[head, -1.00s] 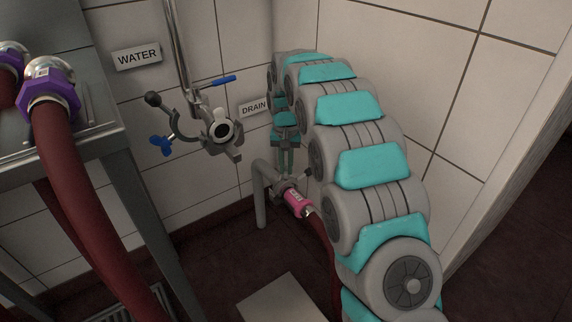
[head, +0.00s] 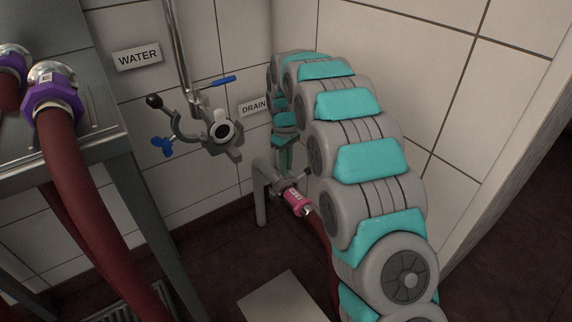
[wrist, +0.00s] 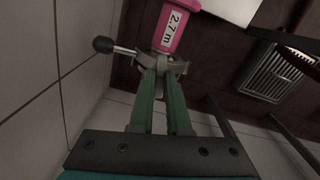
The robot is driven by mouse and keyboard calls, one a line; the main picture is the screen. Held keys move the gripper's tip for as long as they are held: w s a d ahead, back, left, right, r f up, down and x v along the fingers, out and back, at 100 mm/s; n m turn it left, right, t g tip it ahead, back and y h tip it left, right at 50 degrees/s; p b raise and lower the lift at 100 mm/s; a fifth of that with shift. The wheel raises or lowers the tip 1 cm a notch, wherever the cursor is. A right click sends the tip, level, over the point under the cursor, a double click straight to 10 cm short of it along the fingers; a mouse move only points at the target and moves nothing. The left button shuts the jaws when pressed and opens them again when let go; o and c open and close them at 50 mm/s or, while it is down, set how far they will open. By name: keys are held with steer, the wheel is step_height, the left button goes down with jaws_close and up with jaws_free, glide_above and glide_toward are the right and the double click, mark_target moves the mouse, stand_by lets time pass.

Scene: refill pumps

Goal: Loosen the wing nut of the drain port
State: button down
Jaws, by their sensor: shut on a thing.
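The drain port is a grey pipe (head: 260,200) low in the corner, below the DRAIN sign (head: 254,107). A grey clamp joins it to a pink hose coupling (head: 298,201). In the wrist view the clamp (wrist: 150,62) has a lever with a black ball (wrist: 103,45), and the pink coupling (wrist: 172,28) reads "2.7 m". My gripper (wrist: 161,75) has its green fingertips at the clamp. It is shut on the wing nut, which the fingers hide. In the head view my gripper (head: 284,172) reaches down to the clamp from above.
The water port (head: 215,130) hangs left with an open clamp and a blue wing nut (head: 162,145). A steel table (head: 110,150) with purple-collared hoses stands at far left. A dark red hose runs down from the pink coupling. White tiled walls close the corner.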

steer(key=n, duration=0.7)
steer(key=shift+w+r+p, duration=0.1)
steer(key=shift+r+p, duration=0.05)
steer(key=shift+p, duration=0.25)
steer(key=n, duration=0.4)
steer(key=shift+n+p, duration=0.3)
steer(key=shift+n, duration=1.7)
steer(key=c, duration=0.9)
jaws_free()
